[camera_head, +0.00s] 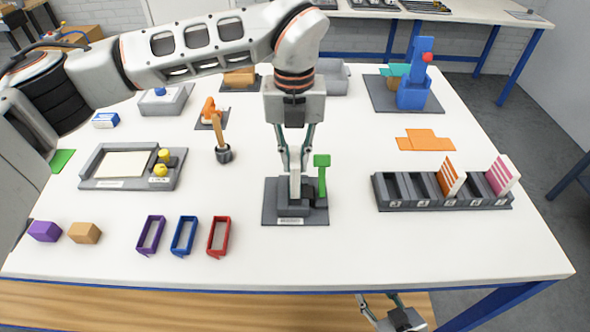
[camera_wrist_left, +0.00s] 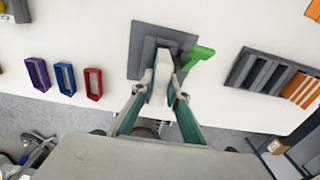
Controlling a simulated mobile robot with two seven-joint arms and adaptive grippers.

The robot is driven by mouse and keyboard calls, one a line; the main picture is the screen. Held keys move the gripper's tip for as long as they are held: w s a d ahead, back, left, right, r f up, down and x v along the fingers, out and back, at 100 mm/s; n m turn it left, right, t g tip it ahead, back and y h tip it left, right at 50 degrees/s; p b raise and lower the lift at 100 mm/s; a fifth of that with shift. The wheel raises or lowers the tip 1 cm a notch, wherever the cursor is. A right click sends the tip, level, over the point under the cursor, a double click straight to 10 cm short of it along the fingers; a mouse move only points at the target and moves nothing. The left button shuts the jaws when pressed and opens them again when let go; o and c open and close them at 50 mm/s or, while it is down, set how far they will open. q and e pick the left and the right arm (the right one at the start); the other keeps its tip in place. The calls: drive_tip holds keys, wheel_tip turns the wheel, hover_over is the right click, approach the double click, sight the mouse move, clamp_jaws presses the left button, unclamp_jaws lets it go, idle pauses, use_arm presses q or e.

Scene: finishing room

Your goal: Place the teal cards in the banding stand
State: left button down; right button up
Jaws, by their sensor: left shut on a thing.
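My left gripper (camera_head: 295,168) points down over the banding stand (camera_head: 275,214), a dark grey base with a green lever (camera_head: 321,170). It is shut on a pale upright stack of cards (camera_head: 295,188), seen nearly edge-on; no teal face shows. The stack's lower end is at the stand's grey cradle; I cannot tell whether it rests on the bottom. In the left wrist view the stack (camera_wrist_left: 161,75) sits between the fingers, with the green lever (camera_wrist_left: 199,55) just right of it.
A slotted rack (camera_head: 402,202) at right holds orange-striped (camera_head: 451,177) and magenta-striped cards (camera_head: 503,176). Purple (camera_head: 151,235), blue (camera_head: 184,236) and red bands (camera_head: 219,237) stand front left. A tray (camera_head: 98,181) is left. The front middle is clear.

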use_arm(q)
drive_tip(key=shift+f, duration=2.25)
drive_tip(key=c, duration=2)
unclamp_jaws()
drive_tip(key=shift+o, duration=0.2)
drive_tip(key=shift+p, duration=0.3)
wheel_tip(320, 180, up, 12)
drive_tip(key=shift+f+b, duration=0.25)
drive_tip(key=shift+b, duration=0.65)
drive_tip(key=shift+r, duration=0.4)
